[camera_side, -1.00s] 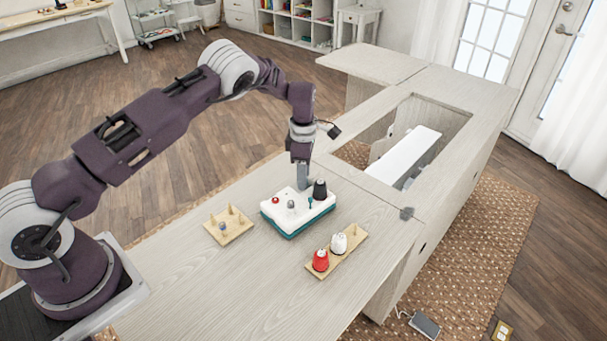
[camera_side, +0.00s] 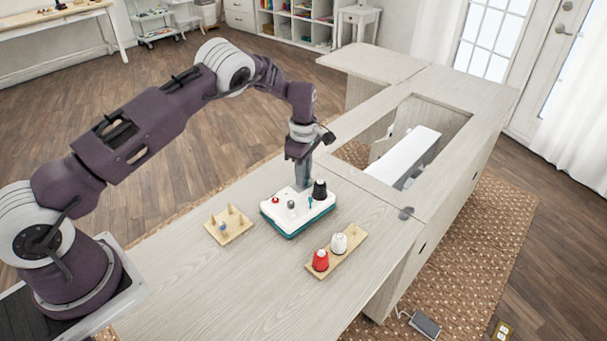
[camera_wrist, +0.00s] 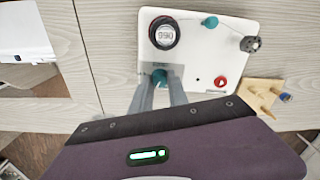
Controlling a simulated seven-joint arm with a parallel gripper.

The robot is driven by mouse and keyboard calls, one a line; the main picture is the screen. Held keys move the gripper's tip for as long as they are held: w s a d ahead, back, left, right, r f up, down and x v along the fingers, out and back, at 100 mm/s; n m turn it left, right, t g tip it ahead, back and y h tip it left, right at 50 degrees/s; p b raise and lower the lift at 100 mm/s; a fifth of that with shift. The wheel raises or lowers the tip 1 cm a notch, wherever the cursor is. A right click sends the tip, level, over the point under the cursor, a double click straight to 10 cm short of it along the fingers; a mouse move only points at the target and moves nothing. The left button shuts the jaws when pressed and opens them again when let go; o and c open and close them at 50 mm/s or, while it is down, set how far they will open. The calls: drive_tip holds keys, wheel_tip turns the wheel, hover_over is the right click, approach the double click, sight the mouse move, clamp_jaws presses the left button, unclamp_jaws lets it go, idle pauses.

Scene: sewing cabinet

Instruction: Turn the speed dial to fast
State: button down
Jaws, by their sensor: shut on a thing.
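A white control box (camera_side: 272,210) with a teal base stands on the wooden worktop. In the wrist view, its white top (camera_wrist: 190,60) carries a teal knob (camera_wrist: 160,76) near one edge. This knob appears to be the speed dial; I cannot read any marks around it. My gripper (camera_side: 302,184) points down at the far edge of the box. In the wrist view, the fingers of my gripper (camera_wrist: 159,84) are closed on the teal knob from both sides and partly hide it. In the side view the knob is hidden behind the fingers.
A black thread spool (camera_side: 319,190) stands on the box close beside my gripper. The box also holds a red knob (camera_side: 275,200), a grey knob (camera_side: 291,205) and a teal lever (camera_side: 310,203). Wooden peg racks (camera_side: 235,233) and (camera_side: 350,250) stand nearby.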

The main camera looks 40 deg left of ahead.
drive_tip(key=m, duration=0.4)
drive_tip(key=shift+m, duration=0.3)
drive_tip(key=m, duration=0.3)
drive_tip(key=shift+m, duration=0.4)
drive_tip(key=m, duration=1.2)
drive_tip(key=shift+m, duration=0.3)
drive_tip(key=m, duration=0.3)
drive_tip(key=shift+m, duration=0.4)
drive_tip(key=m, duration=0.3)
drive_tip(key=shift+m, duration=2)
